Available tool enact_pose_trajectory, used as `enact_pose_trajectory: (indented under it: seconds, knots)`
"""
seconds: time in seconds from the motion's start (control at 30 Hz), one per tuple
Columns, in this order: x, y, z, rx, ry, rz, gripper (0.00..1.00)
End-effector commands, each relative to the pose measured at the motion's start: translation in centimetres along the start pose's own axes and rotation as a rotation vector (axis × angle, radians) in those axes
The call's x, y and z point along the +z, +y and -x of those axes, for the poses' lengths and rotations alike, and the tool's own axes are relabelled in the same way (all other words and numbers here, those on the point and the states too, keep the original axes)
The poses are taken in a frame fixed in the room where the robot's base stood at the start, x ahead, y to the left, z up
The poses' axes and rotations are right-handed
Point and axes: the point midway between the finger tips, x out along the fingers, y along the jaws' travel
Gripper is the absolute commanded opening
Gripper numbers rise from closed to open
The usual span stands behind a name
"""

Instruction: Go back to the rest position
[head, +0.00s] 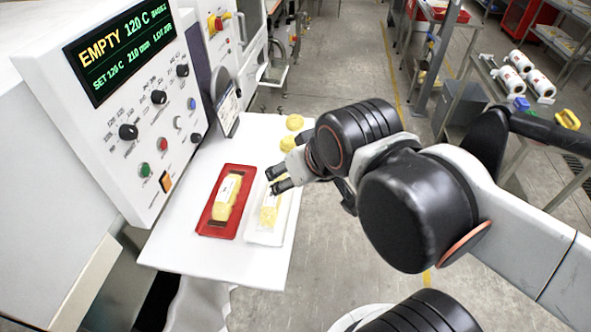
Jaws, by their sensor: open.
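My gripper (277,179) is open, with its dark fingers over the far end of the white tray (264,237). A yellow packet with a white label (268,214) lies in that tray, partly hidden by the fingers. I cannot tell from this view whether the fingers touch it. My arm reaches in from the right side of the head view.
A red tray (218,229) with another yellow labelled packet (227,199) sits to the left on the white table (185,245). Yellow round items (293,122) lie at the table's far right. The control panel (120,90) reads EMPTY 120 C. Open floor lies beyond the table.

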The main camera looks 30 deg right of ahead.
Motion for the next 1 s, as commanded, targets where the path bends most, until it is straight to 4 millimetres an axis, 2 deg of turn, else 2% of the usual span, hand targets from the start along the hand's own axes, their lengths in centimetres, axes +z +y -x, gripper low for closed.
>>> enact_pose_trajectory:
  seconds: [0.23, 0.57, 1.0]
  knots:
    - [0.7, 0.0, -1.0, 0.000, -0.001, -0.001, 0.62]
    - [4.2, 0.0, -5.8, 0.000, -0.001, -0.001, 0.62]
    - [4.2, 0.0, -5.8, 0.000, -0.001, -0.001, 0.62]
